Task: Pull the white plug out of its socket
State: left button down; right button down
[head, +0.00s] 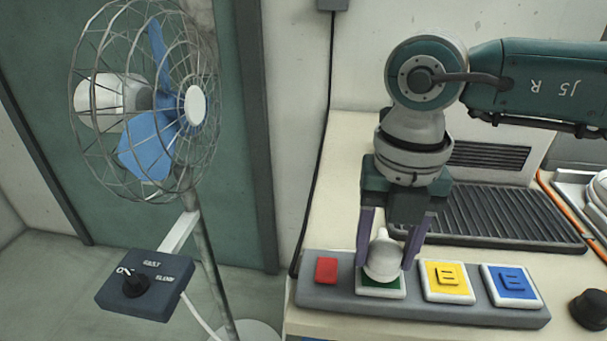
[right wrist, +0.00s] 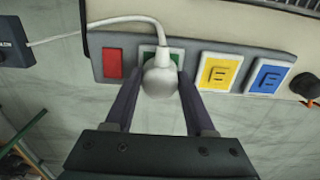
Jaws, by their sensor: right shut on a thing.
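The white plug (head: 383,258) is upright at the green socket (head: 380,283) of a grey power strip (head: 330,293). It also shows in the right wrist view (right wrist: 160,79), where its white cord (right wrist: 110,21) arcs away to the left. My right gripper (head: 386,264) points down with one purple finger on each side of the plug and is shut on it. The plug's underside is hidden, so I cannot tell how deep it sits in the socket. My left gripper is not in view.
The strip also has a red switch (head: 326,270) and empty yellow (head: 446,276) and blue (head: 514,283) sockets. A black knob (head: 591,308) is at right. A ribbed dark tray (head: 490,215) lies behind. A caged fan (head: 150,105) with a control box (head: 148,285) stands left.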

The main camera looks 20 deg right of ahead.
aim_at(388, 247)
jog(key=shift+r+p, duration=2.3)
jog(key=shift+r, duration=0.3)
